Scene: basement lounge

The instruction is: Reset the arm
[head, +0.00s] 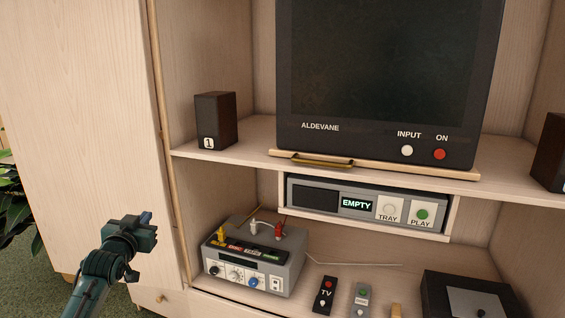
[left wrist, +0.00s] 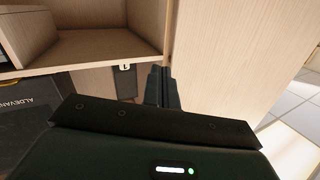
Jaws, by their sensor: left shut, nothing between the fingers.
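My left arm comes in from the lower left of the head view. Its gripper (head: 143,222) hangs in front of the pale wooden cabinet door, left of the open shelves, and touches nothing that I can see. In the left wrist view the gripper fingers (left wrist: 162,88) are together with nothing between them. The right arm and its gripper do not show in either view.
The cabinet holds a TV (head: 390,75), a speaker (head: 216,119), a disc player (head: 368,206) reading EMPTY, a grey box with coloured plugs (head: 254,258), a TV remote (head: 324,295) and a dark box (head: 470,297). A plant (head: 20,200) stands far left.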

